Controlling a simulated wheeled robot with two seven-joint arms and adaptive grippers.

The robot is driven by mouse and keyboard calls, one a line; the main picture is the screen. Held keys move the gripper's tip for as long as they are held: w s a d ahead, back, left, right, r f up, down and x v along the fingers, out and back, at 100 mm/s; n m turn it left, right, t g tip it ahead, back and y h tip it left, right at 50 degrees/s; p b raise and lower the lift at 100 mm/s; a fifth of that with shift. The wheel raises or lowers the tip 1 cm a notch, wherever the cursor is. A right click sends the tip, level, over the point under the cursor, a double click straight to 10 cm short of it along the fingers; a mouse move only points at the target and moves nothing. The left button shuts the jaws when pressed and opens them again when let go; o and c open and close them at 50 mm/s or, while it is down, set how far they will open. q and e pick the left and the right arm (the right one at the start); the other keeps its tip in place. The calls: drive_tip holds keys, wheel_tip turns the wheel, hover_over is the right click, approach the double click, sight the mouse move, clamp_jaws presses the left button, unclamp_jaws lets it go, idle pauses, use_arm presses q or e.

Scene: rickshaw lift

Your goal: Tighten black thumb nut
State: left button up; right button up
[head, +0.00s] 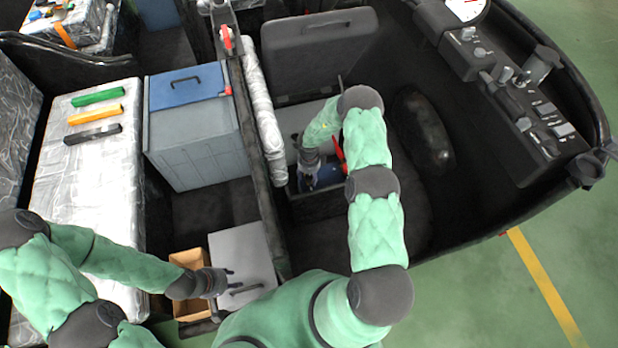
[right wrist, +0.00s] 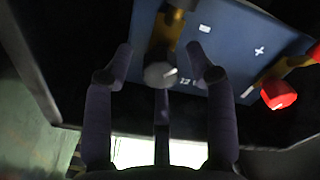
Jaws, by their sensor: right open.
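The black thumb nut (right wrist: 160,75) shows as a dark, rounded knob on a yellow clamp at the minus side of the blue battery (right wrist: 222,58). My right gripper (right wrist: 167,70) is open, with its fingers either side of the nut and gaps on both sides. I cannot tell its exact height over the nut. In the head view, my right gripper (head: 308,178) is over the blue battery (head: 328,174), hiding the nut. My left gripper (head: 230,279) is by the grey lid (head: 248,250), near its handle. Its jaw opening is unclear.
A red knob (right wrist: 279,94) sits on the battery's plus-side clamp. The battery lies in a dark recess beside a wrapped rail (head: 264,115).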

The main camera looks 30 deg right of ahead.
drive_tip(key=shift+f, duration=0.45)
clamp_jaws()
